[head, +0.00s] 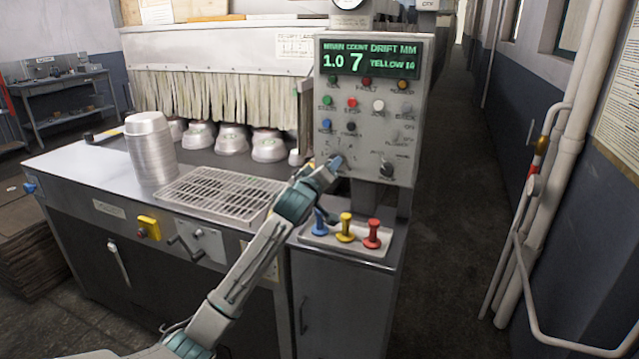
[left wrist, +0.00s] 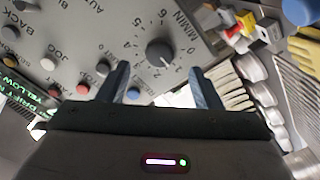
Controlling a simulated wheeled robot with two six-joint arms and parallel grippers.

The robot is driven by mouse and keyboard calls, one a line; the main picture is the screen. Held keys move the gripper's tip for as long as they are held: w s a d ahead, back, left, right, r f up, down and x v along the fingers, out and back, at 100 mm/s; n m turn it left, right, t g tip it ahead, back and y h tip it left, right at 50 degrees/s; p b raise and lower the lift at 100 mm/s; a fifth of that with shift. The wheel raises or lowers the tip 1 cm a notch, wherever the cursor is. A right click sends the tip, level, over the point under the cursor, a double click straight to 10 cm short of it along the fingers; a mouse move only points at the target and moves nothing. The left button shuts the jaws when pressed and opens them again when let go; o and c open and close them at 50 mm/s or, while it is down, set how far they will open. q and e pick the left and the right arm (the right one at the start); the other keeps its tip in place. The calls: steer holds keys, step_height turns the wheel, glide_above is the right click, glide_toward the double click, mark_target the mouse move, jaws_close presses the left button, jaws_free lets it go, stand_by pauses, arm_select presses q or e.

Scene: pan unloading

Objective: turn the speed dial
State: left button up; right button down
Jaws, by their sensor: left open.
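The speed dial (left wrist: 159,52) is a dark round knob on the grey control panel, ringed by numbers and marked M/MIN in the left wrist view. My left gripper (left wrist: 157,80) is open. Its two fingers point at the panel on either side of the dial's lower part in that view, with nothing between them. I cannot tell whether they touch the dial. In the head view my left gripper (head: 335,163) is at the lower left of the control panel (head: 412,120) and largely hides the dial. My right gripper is not in view.
A black selector knob (head: 387,169) is to the right on the panel, with several coloured buttons above. Blue, yellow and red handles (head: 346,228) stand on a tray below.

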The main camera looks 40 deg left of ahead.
arm_select(q)
steer(key=b+v, duration=0.1)
steer(key=v, duration=0.4)
steer(key=shift+s, duration=0.2)
